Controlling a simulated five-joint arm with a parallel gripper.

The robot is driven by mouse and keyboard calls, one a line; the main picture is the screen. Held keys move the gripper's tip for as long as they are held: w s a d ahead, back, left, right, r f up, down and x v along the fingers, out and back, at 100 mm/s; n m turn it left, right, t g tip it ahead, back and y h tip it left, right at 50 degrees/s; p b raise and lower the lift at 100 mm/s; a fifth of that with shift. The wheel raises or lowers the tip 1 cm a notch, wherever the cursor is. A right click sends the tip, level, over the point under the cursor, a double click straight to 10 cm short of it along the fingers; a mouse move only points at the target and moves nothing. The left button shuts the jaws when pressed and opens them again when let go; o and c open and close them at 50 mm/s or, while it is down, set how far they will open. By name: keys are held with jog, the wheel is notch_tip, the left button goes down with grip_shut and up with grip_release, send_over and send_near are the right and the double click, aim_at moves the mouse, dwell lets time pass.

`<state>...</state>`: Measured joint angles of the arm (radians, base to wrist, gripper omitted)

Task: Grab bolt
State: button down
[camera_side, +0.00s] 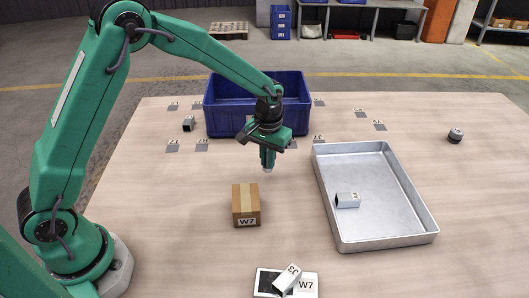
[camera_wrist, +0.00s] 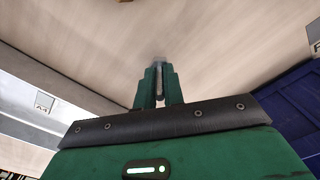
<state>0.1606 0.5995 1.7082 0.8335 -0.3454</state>
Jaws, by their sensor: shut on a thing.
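My gripper (camera_side: 267,165) is over the table between the blue bin and the cardboard box, pointing down. In the wrist view, its two green fingers (camera_wrist: 158,85) are shut on a slim grey metal piece (camera_wrist: 159,82), which looks like the bolt. Only a narrow strip of it shows between the fingers; the rest is hidden. In the side view a small pale tip (camera_side: 267,171) shows just under the fingers. It appears to hang clear of the table.
A blue bin (camera_side: 221,118) stands behind my gripper. A cardboard box (camera_side: 246,205) sits in front. A metal tray (camera_side: 388,242) on the right holds a bracket (camera_side: 347,200). Another bracket (camera_side: 287,277) lies on a white-edged pad at the front. A dark round part (camera_side: 455,136) sits far right.

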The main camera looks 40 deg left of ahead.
jog(key=s+d+r, duration=0.7)
jog(key=d+r, duration=0.1)
jog(key=d, duration=0.1)
jog(key=shift+s, duration=0.3)
dwell(0.3)
